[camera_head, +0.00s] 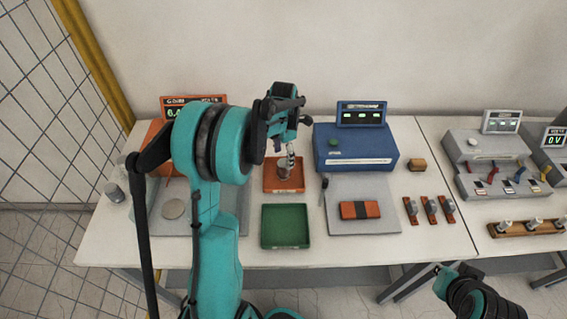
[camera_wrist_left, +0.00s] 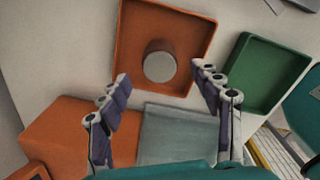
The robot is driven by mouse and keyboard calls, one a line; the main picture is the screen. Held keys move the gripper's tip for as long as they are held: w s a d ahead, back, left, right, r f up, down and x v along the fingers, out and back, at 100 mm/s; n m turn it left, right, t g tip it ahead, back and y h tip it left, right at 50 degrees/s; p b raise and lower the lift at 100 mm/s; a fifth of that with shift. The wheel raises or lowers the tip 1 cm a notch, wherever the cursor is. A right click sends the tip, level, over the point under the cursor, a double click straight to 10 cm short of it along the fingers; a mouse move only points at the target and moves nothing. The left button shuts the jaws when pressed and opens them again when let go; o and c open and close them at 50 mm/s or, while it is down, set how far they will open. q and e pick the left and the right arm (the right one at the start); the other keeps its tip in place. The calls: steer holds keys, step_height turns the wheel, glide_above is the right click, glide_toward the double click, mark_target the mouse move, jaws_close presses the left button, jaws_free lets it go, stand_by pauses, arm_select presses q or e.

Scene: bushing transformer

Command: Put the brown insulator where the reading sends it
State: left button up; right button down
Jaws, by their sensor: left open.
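The brown insulator (camera_wrist_left: 158,66), a short cylinder with a grey top, stands in the orange tray (camera_wrist_left: 132,30). In the head view the orange tray (camera_head: 270,187) is partly covered by my left gripper (camera_head: 290,157), which is above it. In the left wrist view my left gripper (camera_wrist_left: 161,76) is open and empty, its fingers apart on either side of the insulator's near end. The green tray (camera_head: 285,240) is empty. The orange meter (camera_head: 210,99) shows a green reading starting with 6, the rest hidden by my arm. My right gripper (camera_head: 447,276) is at the lower right, its fingers unclear.
A blue instrument (camera_head: 355,150) stands behind a grey mat (camera_head: 345,190) with an orange-and-black block (camera_head: 360,210). A metal disc (camera_head: 173,209) lies on the left mat. Several small orange-based parts (camera_head: 430,210) stand at the right. Grey instruments (camera_head: 487,148) occupy the far-right table.

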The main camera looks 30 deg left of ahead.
arm_select(q)
step_height(320, 180, up, 4)
steer(key=shift+f, duration=0.15)
steer(key=s+d+r+m+t, duration=0.3)
steer(key=s+d+m, duration=0.5)
steer(key=m, duration=0.7)
steer(key=s+d+r+m+t, duration=0.4)
steer(key=s+d+m, duration=0.4)
steer(key=s+m, duration=0.3)
steer(key=m, duration=0.3)
steer(key=shift+s+r+m, duration=0.3)
steer(key=shift+r+m, duration=0.05)
steer(key=shift+m, duration=0.05)
steer(key=shift+f, duration=0.15)
step_height(320, 180, down, 10)
steer(key=b, duration=0.9)
